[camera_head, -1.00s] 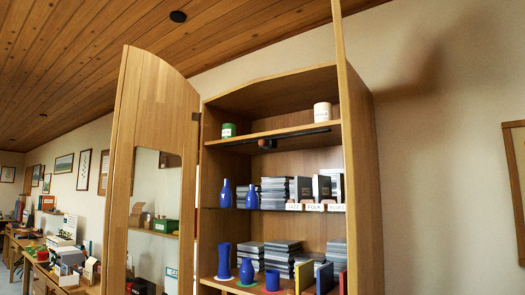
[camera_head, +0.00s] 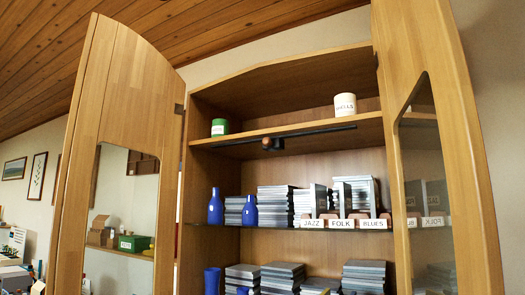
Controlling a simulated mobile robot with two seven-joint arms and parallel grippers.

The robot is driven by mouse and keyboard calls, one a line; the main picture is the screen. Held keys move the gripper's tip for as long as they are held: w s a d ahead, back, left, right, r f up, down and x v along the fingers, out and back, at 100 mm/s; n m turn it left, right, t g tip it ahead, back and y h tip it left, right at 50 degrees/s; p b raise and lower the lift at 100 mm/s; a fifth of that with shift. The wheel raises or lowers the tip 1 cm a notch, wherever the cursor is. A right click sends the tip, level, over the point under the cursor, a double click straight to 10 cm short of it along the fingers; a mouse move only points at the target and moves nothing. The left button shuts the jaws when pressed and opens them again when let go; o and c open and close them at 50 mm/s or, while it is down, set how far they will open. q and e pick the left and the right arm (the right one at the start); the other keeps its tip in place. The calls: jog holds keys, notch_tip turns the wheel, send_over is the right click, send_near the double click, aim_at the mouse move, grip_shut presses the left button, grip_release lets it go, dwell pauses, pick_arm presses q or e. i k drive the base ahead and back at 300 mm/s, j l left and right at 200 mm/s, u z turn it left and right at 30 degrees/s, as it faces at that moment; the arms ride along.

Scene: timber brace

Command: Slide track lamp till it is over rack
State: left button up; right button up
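The track lamp (camera_head: 268,144) is a small dark fitting with a brown round knob. It hangs on a black track (camera_head: 300,134) under the cabinet's upper shelf, left of the track's middle. On the glass shelf below stands a rack of labelled dividers reading JAZZ, FOLK and BLUES (camera_head: 342,224), with grey cases behind them. The rack is to the right of the lamp and lower. Neither of my grippers is in view.
Both cabinet doors stand open, the left door (camera_head: 120,130) and the right door (camera_head: 440,130), flanking the opening. Blue bottles (camera_head: 215,208) and case stacks (camera_head: 273,206) share the glass shelf. A green tin (camera_head: 220,127) and a white pot (camera_head: 345,105) stand above.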

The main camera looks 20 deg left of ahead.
aim_at(268, 144)
jog(key=i+j+z, duration=0.1)
jog(key=j, duration=0.25)
jog(key=i+j, duration=0.2)
jog(key=j, duration=0.15)
jog(key=i+j+z, duration=0.15)
jog(key=j, duration=0.2)
